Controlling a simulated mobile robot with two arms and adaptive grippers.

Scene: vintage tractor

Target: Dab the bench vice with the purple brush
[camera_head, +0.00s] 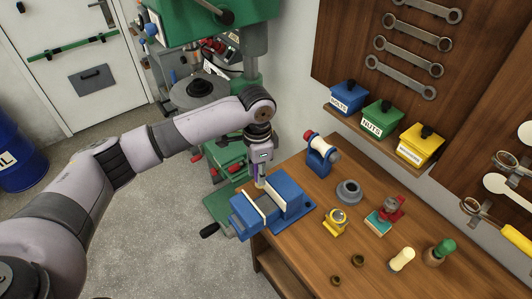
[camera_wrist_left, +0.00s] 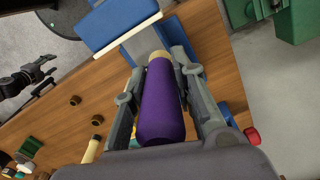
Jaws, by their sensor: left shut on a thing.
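The blue bench vice (camera_head: 287,193) with pale jaw plates stands at the left front edge of the wooden bench. In the left wrist view, part of the vice (camera_wrist_left: 117,18) shows at the top. My left gripper (camera_head: 260,174) points down just above the vice, near its back jaw. It is shut on the purple brush (camera_wrist_left: 163,112), whose purple handle lies between the two fingers. A pale tip of the brush shows below the fingers, close to the vice; I cannot tell whether it touches.
On the bench (camera_head: 310,245) stand a blue object with a pale roll (camera_head: 320,155), a grey ring (camera_head: 349,191), a yellow item (camera_head: 335,221), a red-topped item (camera_head: 386,212) and a green-handled piece (camera_head: 440,250). A green machine (camera_head: 225,150) stands behind the vice.

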